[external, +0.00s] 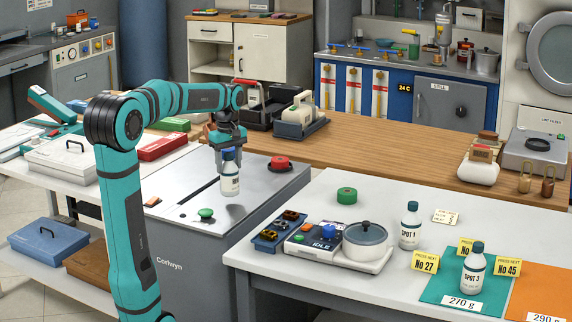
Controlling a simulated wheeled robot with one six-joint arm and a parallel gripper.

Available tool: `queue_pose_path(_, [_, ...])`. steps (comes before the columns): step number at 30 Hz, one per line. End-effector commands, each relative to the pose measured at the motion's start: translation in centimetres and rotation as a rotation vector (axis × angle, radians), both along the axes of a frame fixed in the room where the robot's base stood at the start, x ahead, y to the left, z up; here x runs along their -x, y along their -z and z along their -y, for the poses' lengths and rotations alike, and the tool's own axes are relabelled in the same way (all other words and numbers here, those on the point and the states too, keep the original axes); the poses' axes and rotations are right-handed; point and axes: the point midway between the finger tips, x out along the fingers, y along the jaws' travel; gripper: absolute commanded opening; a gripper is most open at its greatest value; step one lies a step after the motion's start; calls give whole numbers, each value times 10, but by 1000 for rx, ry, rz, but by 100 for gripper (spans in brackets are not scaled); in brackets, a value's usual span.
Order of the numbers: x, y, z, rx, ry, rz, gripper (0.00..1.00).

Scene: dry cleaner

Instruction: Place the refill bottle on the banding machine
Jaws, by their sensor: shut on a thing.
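My gripper (229,153) points down and is shut on a white bottle (230,182) with a dark blue cap, holding it upright near the cap. The label on this bottle is too small to read for sure. The bottle is over the steel top of a grey machine (182,262) marked "Corlwyn", which looks like the banding machine. I cannot tell whether the bottle's base touches the top. A dark slot, a green button (206,213) and a red button (280,162) are on that top.
Two similar bottles, "SPOT 1" (410,226) and "SPOT 3" (473,270), stand on the right white table (330,194). A scale with a pot (366,240) and a green tape roll (347,195) are there too. A red box (163,146) lies left of the machine.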

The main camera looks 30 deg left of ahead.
Motion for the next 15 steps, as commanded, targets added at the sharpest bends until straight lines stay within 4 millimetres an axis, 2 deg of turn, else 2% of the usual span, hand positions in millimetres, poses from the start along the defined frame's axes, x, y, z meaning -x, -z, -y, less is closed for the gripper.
queue_pose_path(6, [0, 27, 0, 0, 0, -2, 5])
queue_pose_path(15, [0, 29, 0, 0, 0, -1, 5])
